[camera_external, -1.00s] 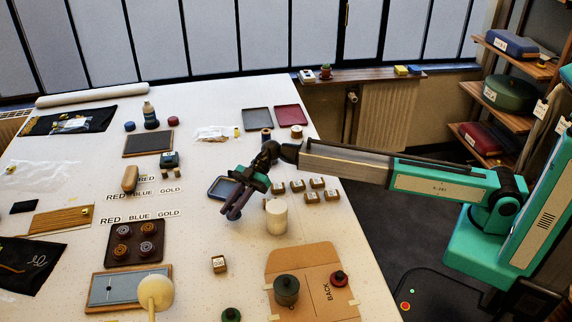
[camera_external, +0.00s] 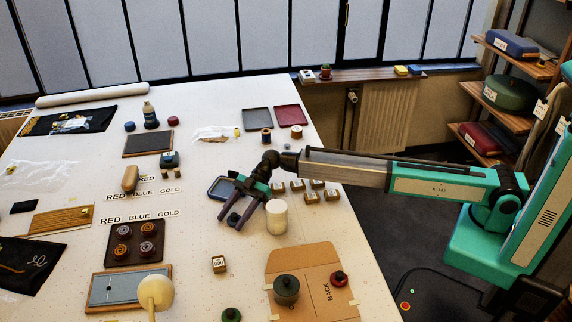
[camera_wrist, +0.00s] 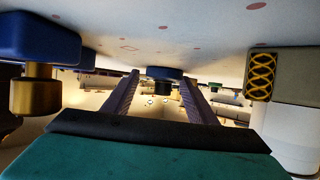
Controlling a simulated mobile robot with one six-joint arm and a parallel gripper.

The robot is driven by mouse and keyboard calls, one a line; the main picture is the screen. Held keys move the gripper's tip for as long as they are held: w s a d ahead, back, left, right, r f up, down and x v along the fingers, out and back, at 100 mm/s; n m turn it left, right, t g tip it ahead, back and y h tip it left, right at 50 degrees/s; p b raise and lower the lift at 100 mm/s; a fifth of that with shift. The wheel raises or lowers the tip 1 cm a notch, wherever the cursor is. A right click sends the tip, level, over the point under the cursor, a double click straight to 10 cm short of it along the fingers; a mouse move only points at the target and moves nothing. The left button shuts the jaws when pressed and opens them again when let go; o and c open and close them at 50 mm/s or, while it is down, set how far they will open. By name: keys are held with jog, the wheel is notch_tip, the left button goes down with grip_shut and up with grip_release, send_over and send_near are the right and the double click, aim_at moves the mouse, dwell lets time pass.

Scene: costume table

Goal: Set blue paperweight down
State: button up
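The blue paperweight (camera_wrist: 165,73), a dark blue disc with a dark knob, shows in the wrist view between my fingertips, its base against the white tabletop. That view looks upside down, with the tabletop at the top. In the external view the paperweight (camera_external: 233,217) is small and dark between the finger ends. My gripper (camera_external: 233,220) is open, one finger on each side of the paperweight. In the wrist view, gaps show between the fingers and the knob.
A white cylinder (camera_external: 277,216) stands close to the right of my gripper. Small labelled boxes (camera_external: 312,197) stand to the right. A tan folder (camera_external: 318,264) lies in front. The tabletop (camera_external: 200,235) left of the gripper is clear.

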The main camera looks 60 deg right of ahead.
jog(key=shift+r, duration=0.2)
jog(key=shift+b+v, duration=0.75)
jog(key=shift+v, duration=1.2)
jog(key=shift+r, duration=0.1)
